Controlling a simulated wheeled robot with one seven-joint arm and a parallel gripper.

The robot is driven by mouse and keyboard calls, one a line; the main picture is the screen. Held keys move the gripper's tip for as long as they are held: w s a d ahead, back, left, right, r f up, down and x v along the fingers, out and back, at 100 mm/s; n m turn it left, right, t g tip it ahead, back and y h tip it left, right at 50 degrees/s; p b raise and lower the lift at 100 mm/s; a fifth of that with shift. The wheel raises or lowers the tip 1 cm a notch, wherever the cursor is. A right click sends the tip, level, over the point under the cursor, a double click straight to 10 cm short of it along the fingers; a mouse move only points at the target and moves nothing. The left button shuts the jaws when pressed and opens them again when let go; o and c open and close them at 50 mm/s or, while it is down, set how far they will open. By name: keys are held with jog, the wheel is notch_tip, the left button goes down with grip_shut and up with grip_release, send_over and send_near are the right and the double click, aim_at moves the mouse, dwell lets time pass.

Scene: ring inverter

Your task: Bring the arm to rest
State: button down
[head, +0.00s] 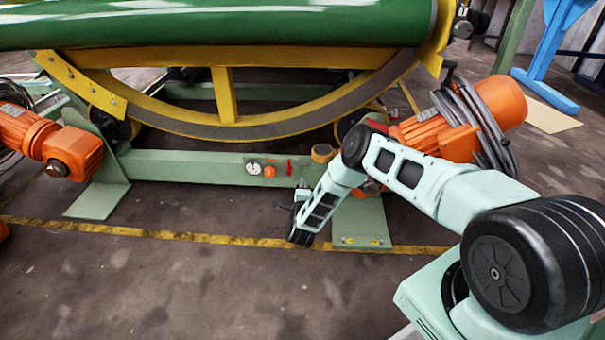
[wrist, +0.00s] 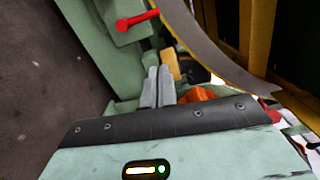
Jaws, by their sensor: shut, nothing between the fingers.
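My gripper (wrist: 158,82) shows in the wrist view with its two grey fingers together and nothing between them. The fingertips point toward the green frame beam, near a yellow part, and I cannot tell the exact gap. In the head view my arm reaches from the lower right, bends at a raised elbow and comes down in front of the ring inverter. The gripper (head: 302,190) is small there, near the beam's right end, and the fingers are hard to make out.
The green beam (head: 200,168) carries a gauge (head: 253,168) and a red lever (head: 289,168), also in the wrist view (wrist: 138,20). The yellow ring (head: 230,128) curves above. The floor in front is clear.

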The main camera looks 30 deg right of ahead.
jog(key=shift+s+a, duration=0.25)
jog(key=shift+s, duration=0.25)
